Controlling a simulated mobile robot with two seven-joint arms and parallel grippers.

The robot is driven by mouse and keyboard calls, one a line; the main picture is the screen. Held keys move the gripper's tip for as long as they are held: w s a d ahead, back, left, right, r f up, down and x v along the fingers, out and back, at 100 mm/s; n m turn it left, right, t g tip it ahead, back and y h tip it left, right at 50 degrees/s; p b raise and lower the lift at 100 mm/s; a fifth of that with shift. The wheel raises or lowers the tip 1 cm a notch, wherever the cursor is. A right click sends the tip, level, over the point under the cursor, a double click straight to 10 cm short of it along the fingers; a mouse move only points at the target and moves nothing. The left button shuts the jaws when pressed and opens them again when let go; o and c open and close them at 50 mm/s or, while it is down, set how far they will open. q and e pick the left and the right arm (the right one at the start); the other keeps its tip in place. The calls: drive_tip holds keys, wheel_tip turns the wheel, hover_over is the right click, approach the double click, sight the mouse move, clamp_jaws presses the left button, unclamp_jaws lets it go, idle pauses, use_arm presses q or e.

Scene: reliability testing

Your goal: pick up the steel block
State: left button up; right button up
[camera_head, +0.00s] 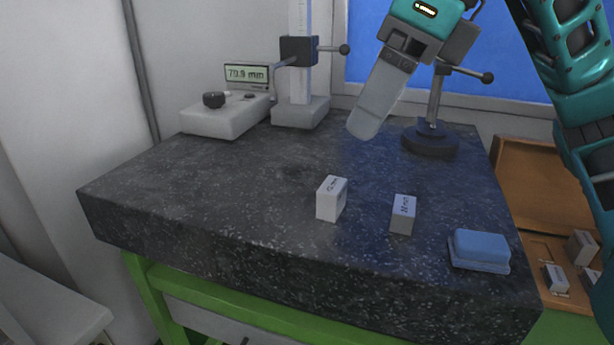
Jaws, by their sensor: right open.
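Two small labelled blocks stand on the dark granite plate (250,185). The grey, metallic one, which looks like the steel block (402,214), is right of centre near the front. The paler, whiter block (330,199) stands to its left, a clear gap apart. My right gripper (366,124) is above the back half of the plate, up and left of the grey block, fingers angled down. It is open and holds nothing; its fingers overlap from this side. My left gripper is not in view.
A blue pad or box (482,248) lies right of the grey block. A height gauge (300,110), a display unit (225,115) and a round-based stand (430,140) are at the back. An open wooden case (540,185) with small blocks sits at the right.

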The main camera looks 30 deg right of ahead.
drive_tip(key=b, duration=0.2)
hover_over(333, 185)
drive_tip(key=s+d, duration=0.1)
drive_tip(key=s, duration=0.1)
wheel_tip(333, 185, down, 6)
drive_tip(key=shift+s+d, duration=0.1)
drive_tip(key=shift+x, duration=3.15)
drive_tip(key=shift+d, duration=0.1)
drive_tip(key=c, duration=1.1)
drive_tip(key=shift+c, duration=1.1)
drive_tip(key=shift+r, duration=0.15)
